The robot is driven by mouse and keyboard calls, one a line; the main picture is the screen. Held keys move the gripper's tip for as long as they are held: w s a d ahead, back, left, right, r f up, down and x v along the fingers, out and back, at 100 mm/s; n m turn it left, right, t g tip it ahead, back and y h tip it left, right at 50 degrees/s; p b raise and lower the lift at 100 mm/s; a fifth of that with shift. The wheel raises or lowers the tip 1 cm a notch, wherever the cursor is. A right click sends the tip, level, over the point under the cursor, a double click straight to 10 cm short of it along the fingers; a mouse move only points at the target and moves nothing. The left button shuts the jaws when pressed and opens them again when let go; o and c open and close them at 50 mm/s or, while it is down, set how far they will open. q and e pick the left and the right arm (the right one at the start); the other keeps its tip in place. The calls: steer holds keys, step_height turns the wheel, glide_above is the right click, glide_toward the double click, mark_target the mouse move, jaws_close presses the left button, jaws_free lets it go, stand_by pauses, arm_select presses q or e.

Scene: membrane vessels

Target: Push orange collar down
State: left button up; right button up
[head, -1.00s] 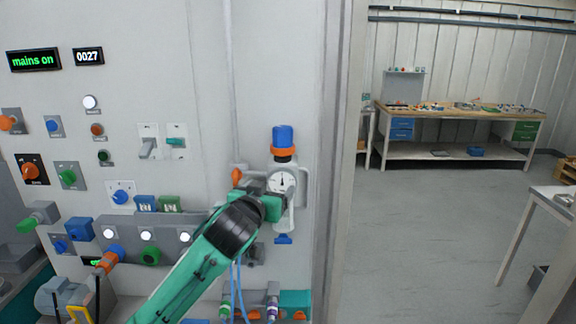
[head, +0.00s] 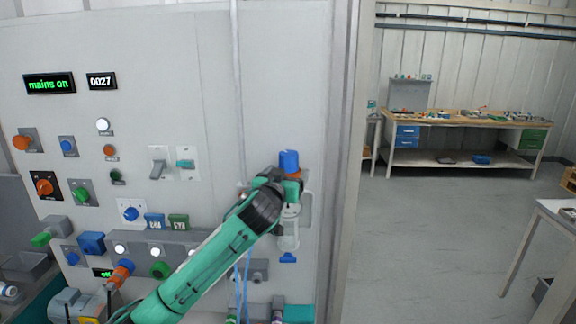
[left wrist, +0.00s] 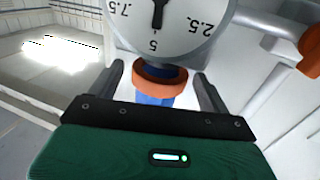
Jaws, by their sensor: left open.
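The orange collar (head: 295,176) sits just below the blue cap (head: 289,160) on a wall-mounted fitting with a gauge. My left gripper (head: 287,179) is at the collar's height and partly covers it in the head view. In the left wrist view the collar (left wrist: 160,79) lies between the two open fingers (left wrist: 160,88), one on each side with a gap. The blue cap (left wrist: 155,100) shows between the collar and the gripper body. The gauge face (left wrist: 160,25) is beyond the collar. My right gripper is not in view.
The panel left of the fitting carries switches, knobs and lamps, with a "mains on" display (head: 49,83) at the top. An orange-ended handle (left wrist: 310,52) stands out beside the gauge. A door frame (head: 345,150) is close on the right, with open floor beyond.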

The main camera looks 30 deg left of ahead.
arm_select(q)
steer(key=shift+w+a, duration=0.15)
steer(key=shift+w, duration=0.5)
steer(key=c, duration=1.4)
steer(key=shift+f+b, duration=0.7)
steer(key=shift+f, duration=0.15)
steer(key=o, duration=1.2)
steer(key=shift+o, duration=1)
steer(key=shift+r, duration=0.1)
